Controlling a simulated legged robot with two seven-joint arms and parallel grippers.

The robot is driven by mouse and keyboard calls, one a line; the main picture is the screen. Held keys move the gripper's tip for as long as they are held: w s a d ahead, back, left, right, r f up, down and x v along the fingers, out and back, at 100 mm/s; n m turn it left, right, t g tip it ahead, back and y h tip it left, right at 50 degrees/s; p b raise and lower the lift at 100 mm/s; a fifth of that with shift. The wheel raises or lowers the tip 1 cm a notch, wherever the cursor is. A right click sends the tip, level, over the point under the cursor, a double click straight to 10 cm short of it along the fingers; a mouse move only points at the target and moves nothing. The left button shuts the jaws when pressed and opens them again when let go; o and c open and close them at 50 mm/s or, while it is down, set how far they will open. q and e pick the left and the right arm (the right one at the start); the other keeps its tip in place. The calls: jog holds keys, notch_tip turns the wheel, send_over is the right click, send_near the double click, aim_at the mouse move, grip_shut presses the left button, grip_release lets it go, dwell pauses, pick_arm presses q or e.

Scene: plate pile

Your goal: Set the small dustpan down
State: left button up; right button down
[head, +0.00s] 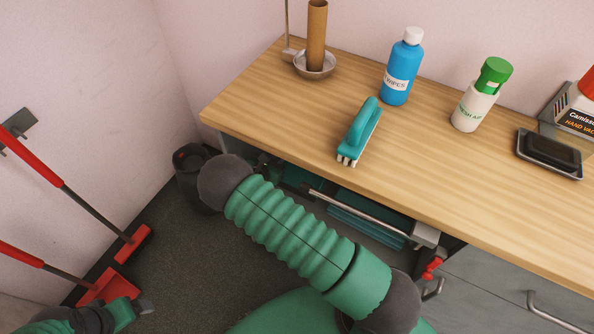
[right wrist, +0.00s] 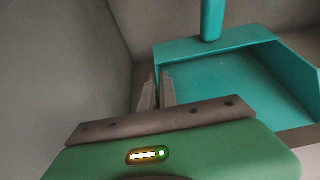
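The small dustpan (right wrist: 222,82) is teal, with a raised rim and an upright handle, and fills the upper right of the right wrist view. My right gripper (right wrist: 157,88) has its two pale fingers close together around the dustpan's left side wall. The narrow contact itself is partly hidden. In the head view my right arm crosses the middle, and its hand is hidden beneath the counter's front edge.
Red-handled tools (head: 75,200) stand left.

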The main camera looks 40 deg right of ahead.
jog(key=f, duration=0.2)
jog(key=f+b, duration=0.1)
jog(key=f, duration=0.1)
jog(key=d+f, duration=0.1)
jog(key=f, duration=0.1)
jog(key=shift+d+f+b, duration=0.1)
jog(key=shift+f+b, duration=0.25)
jog(key=shift+f, duration=0.25)
jog(key=shift+r, duration=0.15)
jog(key=c, duration=1.6)
grip_release()
jog(key=shift+a+r, duration=0.1)
jog(key=shift+a, duration=0.25)
jog(key=shift+c, duration=0.2)
pick_arm(q)
jog(key=shift+d+f, duration=0.2)
jog(key=shift+f, duration=0.95)
pick_arm(e)
jog(key=shift+d, duration=0.1)
pick_arm(q)
jog(key=shift+d, duration=0.1)
